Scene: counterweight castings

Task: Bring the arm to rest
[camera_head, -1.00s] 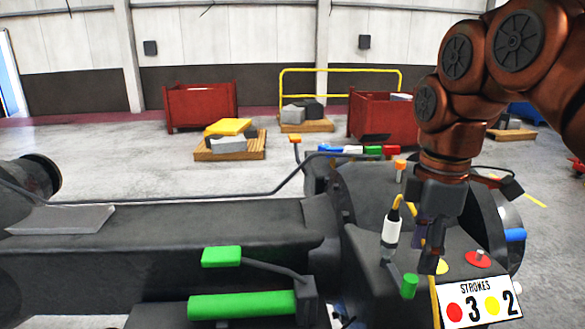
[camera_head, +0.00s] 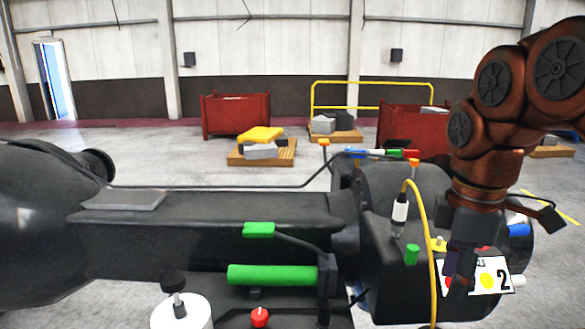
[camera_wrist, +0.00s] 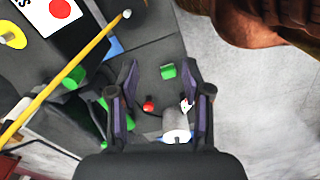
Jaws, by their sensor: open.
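My copper-coloured arm comes in at the right of the head view and points down. My gripper (camera_head: 465,270) hangs in front of the dark machine (camera_head: 385,250) at its right end, and covers part of the white STROKES card (camera_head: 505,281). In the wrist view my gripper (camera_wrist: 160,85) has its two fingers wide apart with nothing held between them. Beyond the fingers lie a green part (camera_wrist: 168,71), a red knob (camera_wrist: 148,106) and a white cylinder (camera_wrist: 176,128). Whether a finger touches the machine is hard to tell.
A yellow cable (camera_head: 424,215) loops beside a black-and-white probe (camera_head: 399,217) just left of my gripper. Red bins (camera_head: 236,116) and loaded pallets (camera_head: 262,152) stand farther back on open floor.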

